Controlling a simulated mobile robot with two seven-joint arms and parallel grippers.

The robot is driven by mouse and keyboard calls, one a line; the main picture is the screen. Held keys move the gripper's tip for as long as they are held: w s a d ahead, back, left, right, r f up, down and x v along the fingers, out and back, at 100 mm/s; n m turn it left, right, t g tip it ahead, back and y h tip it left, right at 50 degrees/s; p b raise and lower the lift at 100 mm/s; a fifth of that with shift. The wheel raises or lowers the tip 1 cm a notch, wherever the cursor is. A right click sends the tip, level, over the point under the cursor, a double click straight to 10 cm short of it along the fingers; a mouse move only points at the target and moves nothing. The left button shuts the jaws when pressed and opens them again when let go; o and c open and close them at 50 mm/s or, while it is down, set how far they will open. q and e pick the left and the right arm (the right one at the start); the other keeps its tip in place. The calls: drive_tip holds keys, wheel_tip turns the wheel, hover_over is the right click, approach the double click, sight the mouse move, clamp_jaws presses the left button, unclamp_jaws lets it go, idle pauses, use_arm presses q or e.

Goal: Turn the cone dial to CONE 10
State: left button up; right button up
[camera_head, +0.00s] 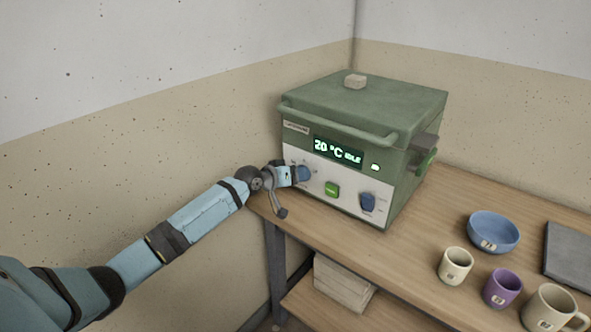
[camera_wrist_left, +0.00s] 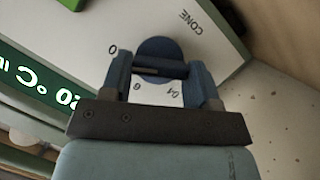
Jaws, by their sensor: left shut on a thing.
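The cone dial is a round blue knob (camera_wrist_left: 158,48) with a dark bar across it. It sits on the white front panel of the green kiln (camera_head: 385,105), at the panel's left end. The wrist view shows the word CONE and small marks around the dial, among them 0, 6 and 04; I cannot tell which mark the dial points to. My left gripper (camera_head: 299,174) is at the dial in the head view. In the wrist view its two blue fingers (camera_wrist_left: 160,72) are shut on the dial from both sides. My right gripper is not in view.
The kiln display (camera_head: 338,151) reads 20 °C IDLE. A green button (camera_head: 331,189) and a blue switch (camera_head: 367,202) are right of the dial. A blue bowl (camera_head: 494,230), a cream cup (camera_head: 455,266), a purple cup (camera_head: 502,287) and a beige mug (camera_head: 550,310) stand on the wooden table (camera_head: 400,262).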

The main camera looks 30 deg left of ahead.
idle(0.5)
use_arm(q)
drive_tip(key=o, duration=0.9)
drive_tip(key=shift+r, duration=0.1)
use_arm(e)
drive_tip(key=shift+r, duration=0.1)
